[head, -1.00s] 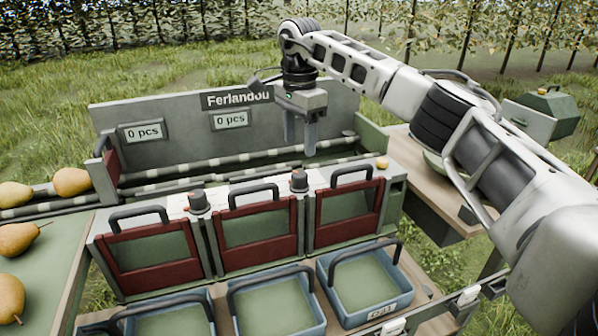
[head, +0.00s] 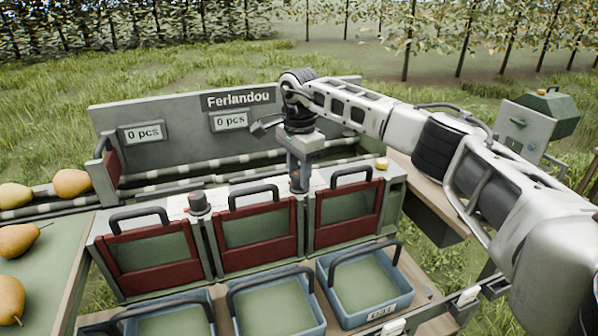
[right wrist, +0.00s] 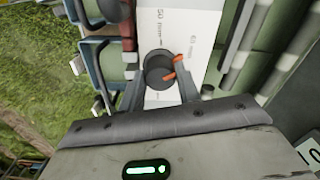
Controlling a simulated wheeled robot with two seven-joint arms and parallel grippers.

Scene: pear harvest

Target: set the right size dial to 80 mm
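The right size dial (head: 299,181) is a dark round knob on the white strip between the middle and right red-framed gates. My right gripper (head: 299,172) points down over it, with its fingers at the knob. In the right wrist view the dial (right wrist: 159,70) lies between the two fingertips (right wrist: 160,78), with orange marks at its right side. The fingers look spread around it; firm contact cannot be made out. Scale print near the dial includes "50 mm"; the dial's setting is not clearly readable. My left gripper is out of view.
The other dial (head: 199,202) stands left on the same strip. Blue crates (head: 372,318) stand in front of the gates. Two displays (head: 142,132) read "0 pcs". A yellow button (head: 382,164) is at the right end. Pears (head: 14,240) lie at left.

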